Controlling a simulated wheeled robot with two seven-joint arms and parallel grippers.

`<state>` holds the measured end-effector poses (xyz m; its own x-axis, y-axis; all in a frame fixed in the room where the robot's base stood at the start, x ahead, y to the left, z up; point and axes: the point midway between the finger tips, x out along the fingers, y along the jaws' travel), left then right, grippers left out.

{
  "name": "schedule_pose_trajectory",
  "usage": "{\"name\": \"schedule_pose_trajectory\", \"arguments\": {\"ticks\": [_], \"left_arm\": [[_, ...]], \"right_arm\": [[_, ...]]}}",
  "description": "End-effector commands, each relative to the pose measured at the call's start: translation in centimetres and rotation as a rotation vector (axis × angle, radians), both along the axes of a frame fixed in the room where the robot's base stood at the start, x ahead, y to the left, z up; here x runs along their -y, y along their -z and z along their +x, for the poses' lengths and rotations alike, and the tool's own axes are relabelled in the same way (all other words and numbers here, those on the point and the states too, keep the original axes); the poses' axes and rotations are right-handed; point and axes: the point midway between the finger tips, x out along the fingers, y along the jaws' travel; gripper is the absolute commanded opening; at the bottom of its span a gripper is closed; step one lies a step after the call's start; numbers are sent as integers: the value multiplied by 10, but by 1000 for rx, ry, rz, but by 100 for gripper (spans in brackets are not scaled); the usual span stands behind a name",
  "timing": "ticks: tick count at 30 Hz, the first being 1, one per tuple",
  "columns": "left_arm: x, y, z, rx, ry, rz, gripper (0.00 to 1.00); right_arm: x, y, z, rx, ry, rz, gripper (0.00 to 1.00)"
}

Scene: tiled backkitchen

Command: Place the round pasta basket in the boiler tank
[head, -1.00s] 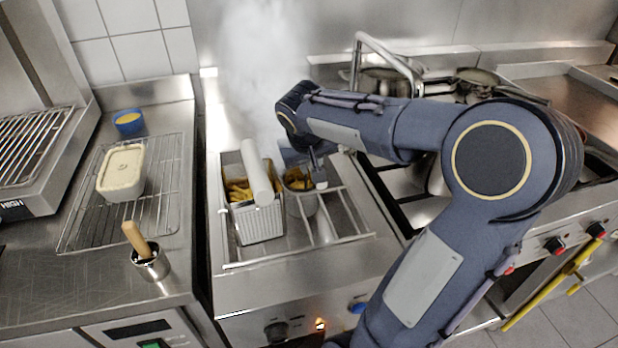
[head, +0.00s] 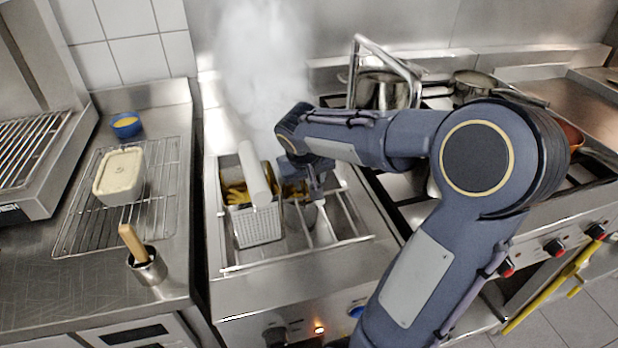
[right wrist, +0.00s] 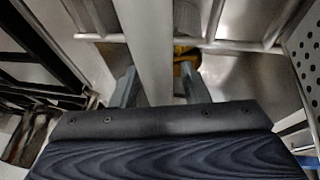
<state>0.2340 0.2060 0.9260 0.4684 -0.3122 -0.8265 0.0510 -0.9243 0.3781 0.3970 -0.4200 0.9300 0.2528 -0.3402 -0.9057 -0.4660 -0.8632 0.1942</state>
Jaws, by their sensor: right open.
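The boiler tank (head: 352,232) is an open steel well with divider bars across its top. The round pasta basket (head: 293,190) is in its back part, with yellow pasta showing; my right gripper and forearm hide most of it. A pale handle (head: 322,222) slopes below the gripper, apparently the round basket's. My right gripper (head: 316,190) is over the tank, pointing down and open. In the right wrist view a pale handle bar (right wrist: 143,45) runs between its two fingers (right wrist: 158,82); I cannot tell whether they touch it. My left gripper is out of view.
A rectangular perforated basket (head: 258,226) with pasta and a thick white handle (head: 255,172) stands close left of my gripper. Steam rises behind. Pots (head: 382,92) stand on the stove at right. A counter with a wire rack (head: 85,225) is at left.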

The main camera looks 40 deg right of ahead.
Motion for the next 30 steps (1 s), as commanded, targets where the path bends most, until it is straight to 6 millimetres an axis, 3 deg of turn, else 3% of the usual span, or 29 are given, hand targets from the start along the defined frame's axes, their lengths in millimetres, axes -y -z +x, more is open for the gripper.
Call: {"name": "schedule_pose_trajectory", "arguments": {"ticks": [5,15,21,30], "left_arm": [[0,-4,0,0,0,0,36],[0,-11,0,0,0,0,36],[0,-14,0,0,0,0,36],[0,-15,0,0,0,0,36]], "right_arm": [[-2,-9,-1,3,-1,-1,41],[-25,-72,-18,6,-1,-1,41],[-37,-101,-27,3,-1,-1,41],[-41,-112,-30,1,-1,0,41]]}}
